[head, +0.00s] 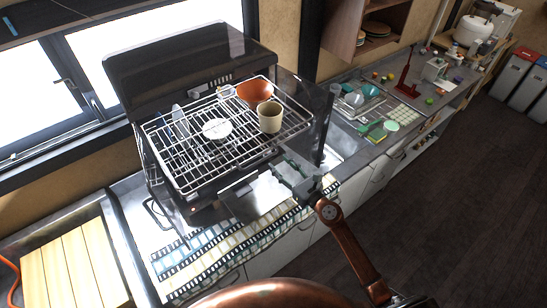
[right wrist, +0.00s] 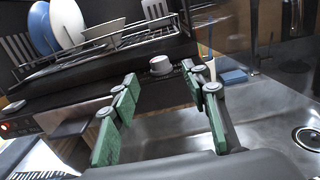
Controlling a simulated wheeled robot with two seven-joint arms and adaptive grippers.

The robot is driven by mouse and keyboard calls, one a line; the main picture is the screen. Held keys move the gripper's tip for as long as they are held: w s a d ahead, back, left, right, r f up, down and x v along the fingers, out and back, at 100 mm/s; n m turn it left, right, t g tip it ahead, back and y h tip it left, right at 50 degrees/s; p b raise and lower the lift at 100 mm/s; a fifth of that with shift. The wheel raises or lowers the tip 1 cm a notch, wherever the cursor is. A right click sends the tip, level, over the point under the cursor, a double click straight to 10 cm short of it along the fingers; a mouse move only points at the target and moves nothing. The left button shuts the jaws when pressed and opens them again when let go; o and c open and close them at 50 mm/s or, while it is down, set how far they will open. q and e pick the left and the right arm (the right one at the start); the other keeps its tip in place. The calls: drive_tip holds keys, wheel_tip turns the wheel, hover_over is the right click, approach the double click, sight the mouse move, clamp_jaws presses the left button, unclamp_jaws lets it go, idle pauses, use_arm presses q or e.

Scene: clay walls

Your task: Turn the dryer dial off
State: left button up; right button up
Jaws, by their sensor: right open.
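The dish dryer (head: 180,70) is a black unit with a raised lid and a wire rack of dishes, standing at the sink. Its dial (right wrist: 161,65), a small light grey round knob, shows on the dark front in the right wrist view, under the rack. I cannot make out the dial in the head view. My right gripper (head: 287,168) is at the dryer's front right, below the rack. In the right wrist view its open green-padded fingers (right wrist: 160,88) stand either side of the line to the dial, which appears just beyond their tips. My left gripper is not in view.
The rack (head: 180,183) holds an orange bowl (head: 254,91), a beige cup (head: 270,117) and plates. A metal sink (right wrist: 265,135) lies beneath the gripper. A patterned towel (head: 230,250) hangs along the counter front. The floor at right is clear.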

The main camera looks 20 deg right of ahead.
drive_tip(key=v, duration=0.5)
idle(0.4)
